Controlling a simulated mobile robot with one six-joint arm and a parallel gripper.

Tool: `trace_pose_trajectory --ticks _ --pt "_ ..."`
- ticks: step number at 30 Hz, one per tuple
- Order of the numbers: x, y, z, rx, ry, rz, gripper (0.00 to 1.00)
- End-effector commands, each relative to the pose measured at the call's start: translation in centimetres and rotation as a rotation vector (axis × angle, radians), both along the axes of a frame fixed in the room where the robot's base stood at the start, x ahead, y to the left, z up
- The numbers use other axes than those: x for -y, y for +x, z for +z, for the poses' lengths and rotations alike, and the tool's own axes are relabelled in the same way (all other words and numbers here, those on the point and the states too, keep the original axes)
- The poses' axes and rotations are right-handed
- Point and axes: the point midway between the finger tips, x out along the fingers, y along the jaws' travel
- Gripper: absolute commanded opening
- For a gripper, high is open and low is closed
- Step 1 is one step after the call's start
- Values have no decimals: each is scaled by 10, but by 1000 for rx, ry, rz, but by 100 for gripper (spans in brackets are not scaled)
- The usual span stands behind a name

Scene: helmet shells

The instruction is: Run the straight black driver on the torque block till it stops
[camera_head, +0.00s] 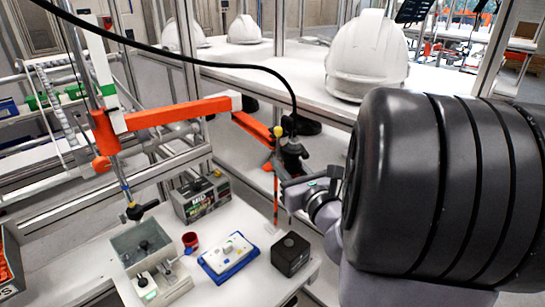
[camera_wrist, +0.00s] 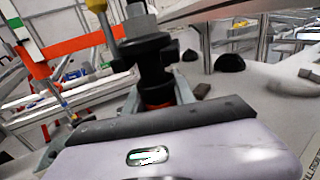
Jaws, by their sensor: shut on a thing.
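A black block (camera_head: 290,254) with a round mark on top, which looks like the torque block, sits near the right end of the white bench. The driver is above the block and apart from it.
The bench also bears a blue-edged white device (camera_head: 228,255), a red cup (camera_head: 190,241), a grey open box (camera_head: 142,243) and a labelled case (camera_head: 203,198). A second, hanging driver (camera_head: 136,210) is at left. White helmet shells (camera_head: 367,57) stand on the table behind.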

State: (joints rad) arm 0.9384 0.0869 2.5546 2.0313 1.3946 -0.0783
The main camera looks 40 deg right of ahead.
Motion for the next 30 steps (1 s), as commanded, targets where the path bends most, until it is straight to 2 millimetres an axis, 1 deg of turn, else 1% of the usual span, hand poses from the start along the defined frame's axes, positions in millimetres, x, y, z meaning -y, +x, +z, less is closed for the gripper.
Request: trace_pose_trajectory --ticks 1,7,11,25,27,30 --pt "0 0 -12 -1 0 0 0" --pt "0 0 -9 -1 0 0 0" --pt "0 0 -10 -1 0 0 0" --pt "0 0 -47 -2 1 0 0" --pt "0 0 -50 -2 1 0 0" --pt "0 0 -50 -1 0 0 0"
